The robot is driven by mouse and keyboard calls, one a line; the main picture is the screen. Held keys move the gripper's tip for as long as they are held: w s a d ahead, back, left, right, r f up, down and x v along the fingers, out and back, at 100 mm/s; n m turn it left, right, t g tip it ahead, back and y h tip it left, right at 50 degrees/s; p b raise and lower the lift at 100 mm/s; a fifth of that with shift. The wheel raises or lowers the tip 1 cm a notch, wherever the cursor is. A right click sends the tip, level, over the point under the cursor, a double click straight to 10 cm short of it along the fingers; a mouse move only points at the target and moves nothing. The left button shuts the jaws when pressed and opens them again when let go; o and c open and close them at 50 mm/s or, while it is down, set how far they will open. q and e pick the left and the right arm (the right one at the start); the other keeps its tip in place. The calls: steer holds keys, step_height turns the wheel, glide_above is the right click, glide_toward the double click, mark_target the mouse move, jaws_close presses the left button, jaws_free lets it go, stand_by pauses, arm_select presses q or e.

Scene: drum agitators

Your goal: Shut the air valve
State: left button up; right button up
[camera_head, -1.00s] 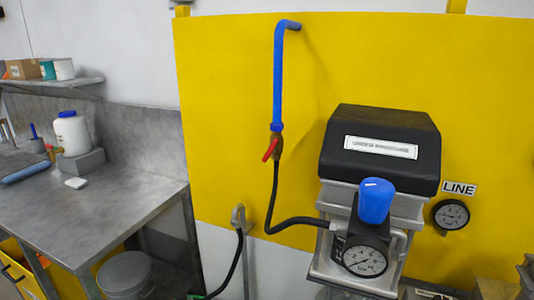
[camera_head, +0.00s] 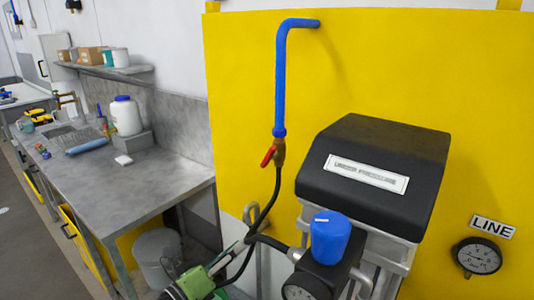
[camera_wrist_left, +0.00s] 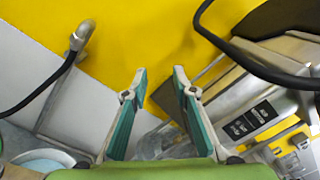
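The air valve is a small brass body with a red lever (camera_head: 269,156), at the lower end of the blue pipe (camera_head: 281,90) on the yellow panel. The lever slants down and to the left. A black hose (camera_head: 276,190) hangs from the valve. My left gripper (camera_head: 238,243) comes in at the bottom of the head view, below and left of the valve and apart from it. In the left wrist view its two fingers (camera_wrist_left: 160,75) are spread with nothing between them. The valve lever does not show there. My right gripper is not in view.
A hooked grey pipe (camera_wrist_left: 82,36) and hoses are near my left gripper. A steel bench (camera_head: 115,185) and a grey bin (camera_head: 157,258) are on the left.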

arm_select(q)
step_height(320, 180, up, 12)
steer(key=s+d+m+h, duration=0.1)
steer(key=s+m, duration=0.1)
steer(key=m, duration=0.6)
steer(key=m+y+p, duration=0.2)
steer(key=m, duration=0.5)
glide_toward(266, 159)
steer(key=p+x, duration=0.5)
steer(key=x, duration=0.2)
steer(key=shift+w+d+r, duration=0.15)
steer(key=shift+w+r, duration=0.05)
steer(key=shift+w, duration=0.05)
steer(key=shift+x, duration=0.95)
steer(key=shift+f, duration=0.15)
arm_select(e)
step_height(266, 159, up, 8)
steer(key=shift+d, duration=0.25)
arm_select(q)
jaws_close()
